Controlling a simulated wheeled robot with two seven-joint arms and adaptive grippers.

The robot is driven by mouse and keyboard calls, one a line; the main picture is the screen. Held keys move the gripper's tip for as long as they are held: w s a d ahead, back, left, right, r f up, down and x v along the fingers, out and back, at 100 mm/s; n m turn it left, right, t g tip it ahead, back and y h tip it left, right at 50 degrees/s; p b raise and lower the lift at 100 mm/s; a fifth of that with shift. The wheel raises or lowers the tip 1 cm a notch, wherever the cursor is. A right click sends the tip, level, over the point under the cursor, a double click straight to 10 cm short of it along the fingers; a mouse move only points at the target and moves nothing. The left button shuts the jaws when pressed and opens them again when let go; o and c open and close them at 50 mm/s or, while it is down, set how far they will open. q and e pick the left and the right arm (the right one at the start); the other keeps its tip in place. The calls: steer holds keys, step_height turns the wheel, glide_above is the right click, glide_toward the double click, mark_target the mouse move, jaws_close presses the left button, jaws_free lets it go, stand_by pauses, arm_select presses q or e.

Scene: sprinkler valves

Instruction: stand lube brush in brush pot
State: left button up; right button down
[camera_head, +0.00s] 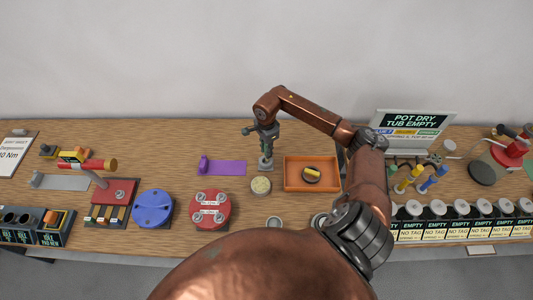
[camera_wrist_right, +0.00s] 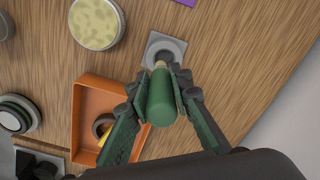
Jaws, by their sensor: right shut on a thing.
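The lube brush (camera_wrist_right: 161,100) shows in the right wrist view as a green handle with a pale ferrule at its far end. My right gripper (camera_wrist_right: 158,88) is shut on the handle, one finger on each side. The brush pot (camera_wrist_right: 178,44) is a grey holder on a square base, directly beyond the ferrule. The brush's lower end lines up with the pot's dark mouth; I cannot tell if it is inside. In the head view my right gripper (camera_head: 267,143) is right above the pot (camera_head: 265,165). My left gripper is not in view.
A tin of pale yellow stuff (camera_head: 261,186) stands close in front of the pot. An orange tray (camera_head: 312,187) with a dark ring and a yellow piece lies to the right. A purple bracket (camera_head: 222,167) lies left. A sign (camera_head: 413,125) stands at the back right.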

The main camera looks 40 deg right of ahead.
steer(key=f, duration=0.1)
steer(key=w+f+p, duration=0.1)
steer(key=f, duration=0.1)
steer(key=shift+a+f, duration=0.15)
steer(key=shift+f, duration=0.05)
steer(key=shift+s+f, duration=0.15)
steer(key=shift+s, duration=0.05)
steer(key=shift+w+f, duration=0.15)
steer(key=shift+f, duration=0.1)
steer(key=c, duration=1.9)
jaws_free()
steer(key=shift+r, duration=0.1)
steer(key=shift+c, duration=0.2)
steer(key=shift+o, duration=0.7)
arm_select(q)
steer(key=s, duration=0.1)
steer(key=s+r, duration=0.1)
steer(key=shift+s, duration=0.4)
arm_select(e)
steer(key=shift+o, duration=0.3)
